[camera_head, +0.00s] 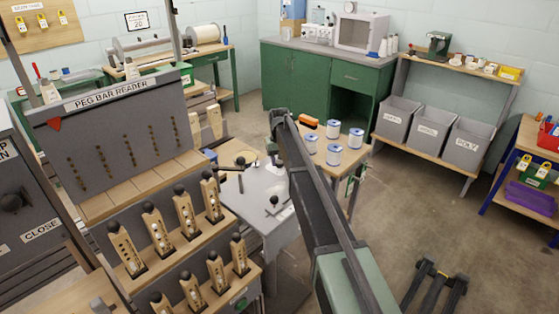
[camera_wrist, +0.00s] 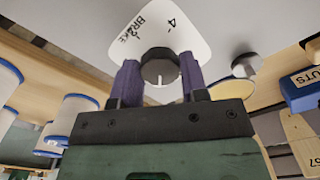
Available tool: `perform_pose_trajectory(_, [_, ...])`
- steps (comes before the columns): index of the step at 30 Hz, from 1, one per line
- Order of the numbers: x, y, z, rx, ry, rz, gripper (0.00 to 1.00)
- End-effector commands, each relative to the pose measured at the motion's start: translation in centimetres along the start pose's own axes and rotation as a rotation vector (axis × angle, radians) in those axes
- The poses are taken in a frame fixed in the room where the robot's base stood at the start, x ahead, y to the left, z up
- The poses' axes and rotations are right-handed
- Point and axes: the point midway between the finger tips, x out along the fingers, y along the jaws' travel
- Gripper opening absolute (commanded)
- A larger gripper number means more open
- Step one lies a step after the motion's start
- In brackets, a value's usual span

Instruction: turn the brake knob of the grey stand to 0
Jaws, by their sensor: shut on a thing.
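The brake knob (camera_wrist: 159,66) is a dark round knob in the wrist view, with a pale pointer line on its lower side. Around it is a white dial plate (camera_wrist: 195,43) printed with BRAKE and the numbers 2 and 4; I cannot make out a 0. My gripper (camera_wrist: 160,82) has its purple fingers shut on the knob, one on each side. The fingers and gripper body hide the plate's lower part. The plate sits on the grey stand (camera_wrist: 238,15). In the head view a grey stand (camera_head: 262,217) shows left of my arm, and my fingertips are hidden.
A wooden table (camera_head: 345,178) with several blue-and-white spools (camera_head: 334,155) stands just right of my arm. The peg bar reader (camera_head: 110,110) and racks of wooden handles stand at left. Floor at right is mostly clear.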

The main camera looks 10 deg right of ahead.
Motion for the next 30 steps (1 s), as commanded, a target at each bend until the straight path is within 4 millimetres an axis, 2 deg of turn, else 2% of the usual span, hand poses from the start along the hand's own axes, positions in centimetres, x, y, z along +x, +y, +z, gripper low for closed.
perform_pose_trajectory(18, [0.02,0.06,0.03,-0.557,-0.001,0.000,0.17])
perform_pose_trajectory(30, [0.02,0.07,0.02,-0.755,-0.001,0.000,0.17])
